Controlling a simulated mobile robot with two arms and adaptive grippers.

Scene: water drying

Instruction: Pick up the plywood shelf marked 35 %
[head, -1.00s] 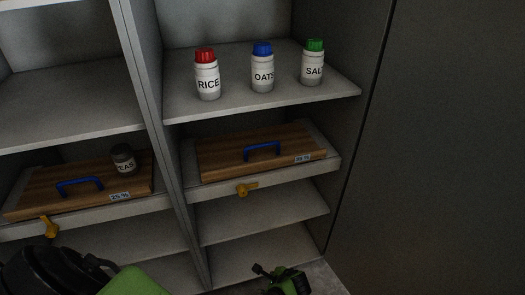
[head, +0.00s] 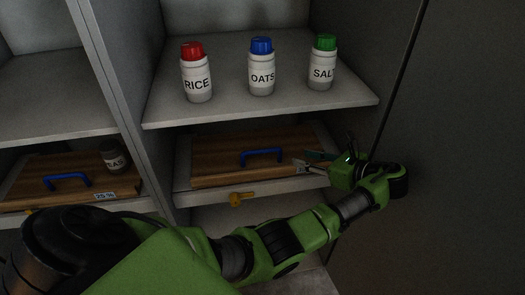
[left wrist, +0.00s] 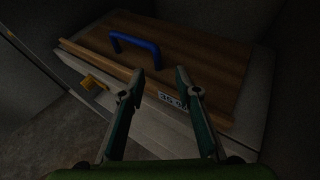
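The plywood shelf marked 35 % (head: 220,160) lies flat on a pale tray-like ledge in the right-hand bay, with a blue handle (head: 261,155) on top. In the left wrist view the board (left wrist: 195,55) shows its handle and a white label (left wrist: 172,101), partly covered by a finger; the label is hard to read. My left gripper (head: 308,161) is open and empty at the board's front right corner. In the left wrist view its fingers (left wrist: 158,82) are spread apart in front of the board's front edge. My right gripper is not in view.
Bottles labelled RICE (head: 196,72), OATS (head: 261,67) and SALT (head: 322,62) stand on the shelf above. A yellow latch (head: 241,199) is on the ledge front. Another board (head: 30,185) with a dark jar (head: 113,156) is in the left bay. A dark wall bounds the right.

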